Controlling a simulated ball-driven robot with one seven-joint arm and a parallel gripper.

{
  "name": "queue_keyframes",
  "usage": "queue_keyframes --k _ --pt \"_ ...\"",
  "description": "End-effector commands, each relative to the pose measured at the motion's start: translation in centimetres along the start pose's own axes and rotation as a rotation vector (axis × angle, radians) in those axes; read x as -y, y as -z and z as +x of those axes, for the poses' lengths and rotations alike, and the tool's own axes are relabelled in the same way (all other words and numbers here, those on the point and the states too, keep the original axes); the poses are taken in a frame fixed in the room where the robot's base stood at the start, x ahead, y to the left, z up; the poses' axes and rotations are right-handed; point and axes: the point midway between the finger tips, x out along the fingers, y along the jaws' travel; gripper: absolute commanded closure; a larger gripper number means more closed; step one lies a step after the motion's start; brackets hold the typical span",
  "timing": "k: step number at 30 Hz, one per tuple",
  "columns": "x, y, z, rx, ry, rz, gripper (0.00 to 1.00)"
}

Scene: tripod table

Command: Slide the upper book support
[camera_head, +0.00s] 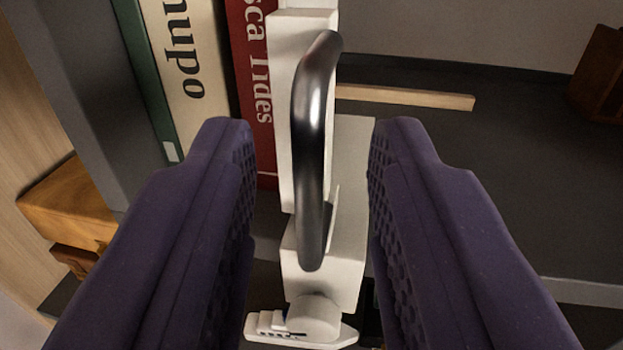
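The upper book support is a white upright piece (284,110) with a dark metal loop handle (312,150) on its front. It stands against the right side of a red book (251,70) on a dark shelf. My gripper (309,150) is open, its two purple fingers on either side of the handle with gaps showing on both sides. I cannot tell whether the handle lies fully between the fingertips in depth.
A cream book (188,80) and a green book (140,75) stand left of the red one, beside a grey side panel (75,80). A pale strip (405,97) lies on the shelf to the right. The dark shelf (470,170) right of the support is mostly clear. A brown wooden block (600,75) stands far right.

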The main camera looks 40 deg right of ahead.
Motion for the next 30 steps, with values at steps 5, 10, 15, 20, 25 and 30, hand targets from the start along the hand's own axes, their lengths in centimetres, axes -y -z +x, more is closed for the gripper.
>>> queue_keyframes --k 5,10,15,20,25,30 --pt "0.1 -0.1 -3.3 -0.001 0.003 0.004 0.65" --pt "0.1 -0.1 -6.0 -0.001 0.003 0.002 0.65" --pt "0.0 0.0 -7.1 -0.002 0.0 0.001 0.65" --pt "0.0 0.0 -7.1 -0.002 0.0 0.0 0.65" --pt "0.0 0.0 -7.1 -0.001 0.0 0.0 0.65" --pt "0.8 -0.7 -7.1 0.0 0.041 0.022 0.65"
